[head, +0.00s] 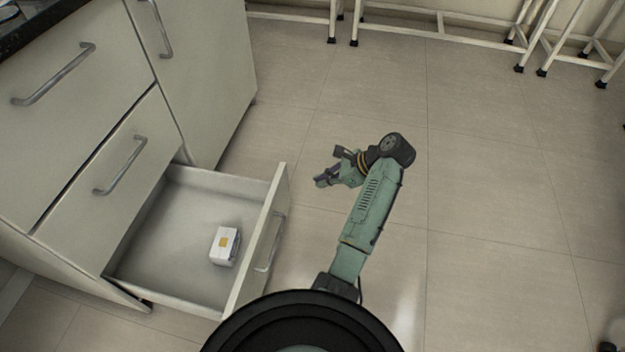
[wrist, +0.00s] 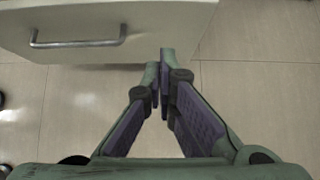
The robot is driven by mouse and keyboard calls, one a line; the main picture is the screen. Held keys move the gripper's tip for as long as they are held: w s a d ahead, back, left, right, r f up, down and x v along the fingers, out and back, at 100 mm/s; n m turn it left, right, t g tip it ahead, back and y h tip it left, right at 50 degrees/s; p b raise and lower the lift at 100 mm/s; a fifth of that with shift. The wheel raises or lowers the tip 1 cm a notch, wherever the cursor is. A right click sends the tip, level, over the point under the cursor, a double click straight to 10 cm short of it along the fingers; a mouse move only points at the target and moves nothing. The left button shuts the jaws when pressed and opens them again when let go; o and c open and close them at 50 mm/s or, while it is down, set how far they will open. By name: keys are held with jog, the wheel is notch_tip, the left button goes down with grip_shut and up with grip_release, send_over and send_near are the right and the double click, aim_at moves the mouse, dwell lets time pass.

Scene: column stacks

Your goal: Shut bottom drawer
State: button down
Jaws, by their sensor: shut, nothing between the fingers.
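The bottom drawer (head: 271,236) is pulled well out of the cabinet in the head view. Its front and metal handle face right, toward my arm. The drawer front (wrist: 190,20) and its bar handle (wrist: 78,43) also show at the top left of the wrist view. My gripper (head: 328,168) is to the right of the drawer's far front corner, apart from it. In the wrist view my gripper (wrist: 164,55) is shut with nothing between its fingertips, which show just below the drawer front's lower edge. The handle is left of the fingers.
A small white box (head: 225,246) with a yellow label lies inside the drawer. The closed drawer (head: 100,170) above it and cabinet door (head: 205,70) are at the left. White stool legs (head: 440,25) stand at the back.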

aim_at(279, 190)
jog(key=shift+w+a+r+b+x, duration=0.1)
jog(key=shift+a+r+b+x, duration=0.2)
jog(key=shift+x, duration=1.6)
jog(key=shift+w+a+r+b+x, duration=0.15)
jog(key=shift+a+r+x, duration=0.2)
jog(key=shift+x, duration=1.55)
jog(key=shift+w+a+r+b+x, duration=0.1)
jog(key=shift+a+r+b+x, duration=0.2)
jog(key=shift+x, duration=1.65)
jog(key=shift+w+a+r+p, duration=0.1)
jog(key=shift+a+r+p, duration=0.05)
jog(key=shift+a+p, duration=0.3)
jog(key=w+a, duration=0.3)
jog(key=a, duration=0.8)
jog(key=w+a, duration=0.4)
jog(key=a, duration=0.7)
jog(key=w+a+p, duration=0.1)
jog(key=w+a, duration=0.3)
jog(key=a, duration=0.8)
jog(key=shift+a, duration=0.1)
